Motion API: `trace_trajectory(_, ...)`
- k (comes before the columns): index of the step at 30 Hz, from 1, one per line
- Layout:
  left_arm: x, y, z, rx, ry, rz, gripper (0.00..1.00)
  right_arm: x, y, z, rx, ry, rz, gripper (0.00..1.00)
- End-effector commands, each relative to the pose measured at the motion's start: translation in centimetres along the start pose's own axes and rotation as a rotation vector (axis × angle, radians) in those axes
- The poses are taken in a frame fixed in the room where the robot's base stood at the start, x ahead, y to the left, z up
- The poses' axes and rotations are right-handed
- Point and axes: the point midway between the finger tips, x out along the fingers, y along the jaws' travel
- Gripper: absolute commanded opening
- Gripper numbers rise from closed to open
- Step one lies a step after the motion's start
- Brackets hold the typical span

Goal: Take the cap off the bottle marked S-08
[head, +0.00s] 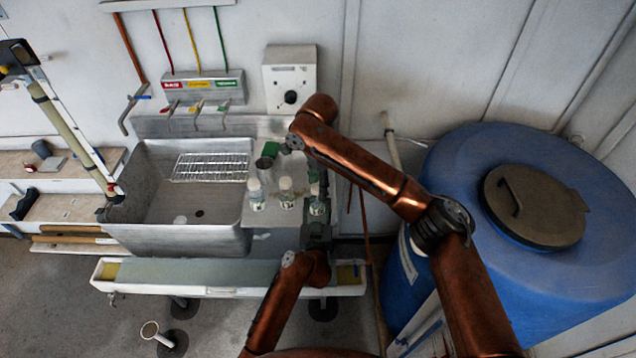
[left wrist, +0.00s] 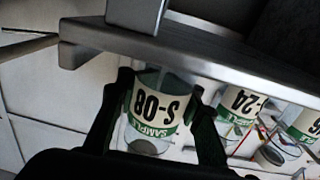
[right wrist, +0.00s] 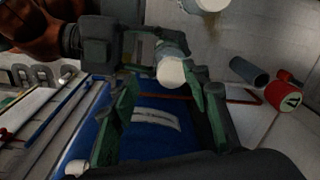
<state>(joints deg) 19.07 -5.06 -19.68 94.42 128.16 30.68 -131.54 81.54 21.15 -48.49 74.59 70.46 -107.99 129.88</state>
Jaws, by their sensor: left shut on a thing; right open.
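The bottle marked S-08 (left wrist: 150,115) has a cream and green label and sits between the fingers of my left gripper (left wrist: 160,100), which is shut on it. In the head view the bottle (head: 317,208) stands at the right end of a row of bottles. Its white cap (right wrist: 171,73) shows in the right wrist view, in line with the gap between my right fingertips. My right gripper (right wrist: 163,88) is open and empty; I cannot tell how far its fingertips are from the cap. In the head view my right gripper (head: 283,150) is behind the bottles.
Two more white-capped bottles (head: 257,197) (head: 286,194) stand to the left of S-08, close by. A steel sink (head: 150,215) with a wire rack (head: 212,167) is further left. A large blue barrel (head: 480,250) stands at the right.

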Motion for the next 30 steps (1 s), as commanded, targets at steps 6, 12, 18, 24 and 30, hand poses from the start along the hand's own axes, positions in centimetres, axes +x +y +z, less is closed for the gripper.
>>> trace_trajectory(6, 0.01, 0.0, -0.03, 0.0, 0.0, 0.0, 0.0, 0.0, 0.01, 0.0, 0.0, 0.0, 0.0, 0.3)
trace_trajectory(12, 0.01, 0.0, -0.04, 0.0, 0.001, 0.0, 0.0, 0.01, 0.01, 0.0, 0.0, 0.0, 0.001, 0.17)
trace_trajectory(18, 0.01, 0.0, -0.05, 0.0, 0.001, 0.0, 0.0, 0.01, 0.02, 0.01, 0.0, 0.0, 0.001, 0.03)
trace_trajectory(24, 0.01, 0.0, -0.04, 0.0, 0.001, 0.0, 0.0, 0.0, 0.01, 0.01, 0.0, 0.0, 0.001, 0.0)
trace_trajectory(30, 0.01, 0.01, -0.03, 0.0, 0.0, 0.0, 0.0, -0.01, 0.0, 0.02, 0.0, 0.0, 0.0, 0.0)
